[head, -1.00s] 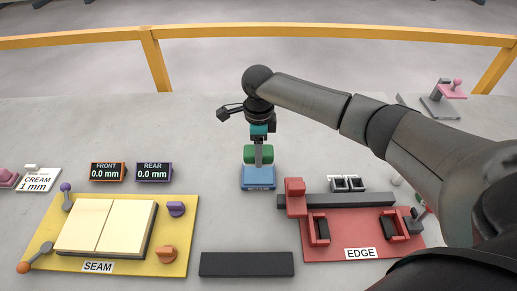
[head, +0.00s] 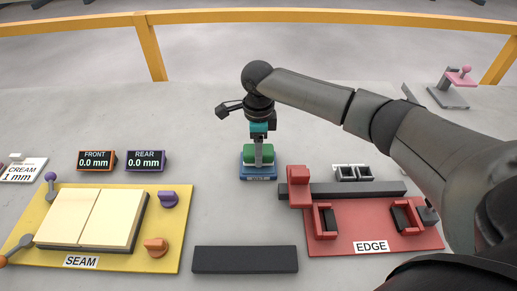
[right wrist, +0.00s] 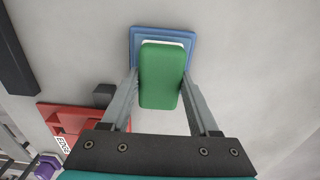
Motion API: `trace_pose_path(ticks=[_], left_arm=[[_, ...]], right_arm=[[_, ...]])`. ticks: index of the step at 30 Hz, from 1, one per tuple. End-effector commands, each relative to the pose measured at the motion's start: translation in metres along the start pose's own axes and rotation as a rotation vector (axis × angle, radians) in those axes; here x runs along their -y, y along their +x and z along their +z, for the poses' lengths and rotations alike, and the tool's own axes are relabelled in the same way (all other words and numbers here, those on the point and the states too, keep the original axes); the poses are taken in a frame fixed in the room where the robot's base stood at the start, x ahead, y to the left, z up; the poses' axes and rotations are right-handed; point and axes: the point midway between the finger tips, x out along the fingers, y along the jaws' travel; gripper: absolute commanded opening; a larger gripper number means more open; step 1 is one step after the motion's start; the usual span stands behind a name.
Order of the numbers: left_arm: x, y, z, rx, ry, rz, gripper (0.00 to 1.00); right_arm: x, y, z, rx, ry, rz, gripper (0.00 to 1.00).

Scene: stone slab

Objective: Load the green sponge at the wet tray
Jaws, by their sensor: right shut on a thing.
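The green sponge (head: 258,155) is at the blue wet tray (head: 258,175), low over it or resting in it; I cannot tell which. My right gripper (head: 259,152) comes down from above and is shut on the sponge. In the right wrist view the sponge (right wrist: 161,75) sits between the two grey fingers, and the blue tray (right wrist: 190,40) shows behind it, with a white strip at the sponge's far edge. My left gripper is not in view.
A yellow SEAM board (head: 165,235) with two cream tiles stands at the left. A red EDGE fixture (head: 340,240) with a dark bar (head: 345,190) stands right of the tray. A dark block (head: 245,259) lies in front. Two displays (head: 97,160) stand behind the yellow board.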

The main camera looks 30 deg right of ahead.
Motion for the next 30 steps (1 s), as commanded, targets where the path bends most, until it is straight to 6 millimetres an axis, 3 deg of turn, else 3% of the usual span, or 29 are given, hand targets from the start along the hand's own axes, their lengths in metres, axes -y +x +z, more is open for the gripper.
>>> trace_pose_path(ticks=[30], left_arm=[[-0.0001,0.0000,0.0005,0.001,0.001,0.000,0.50]], right_arm=[[0.0001,0.0066,0.0003,0.000,-0.001,0.000,0.17]])
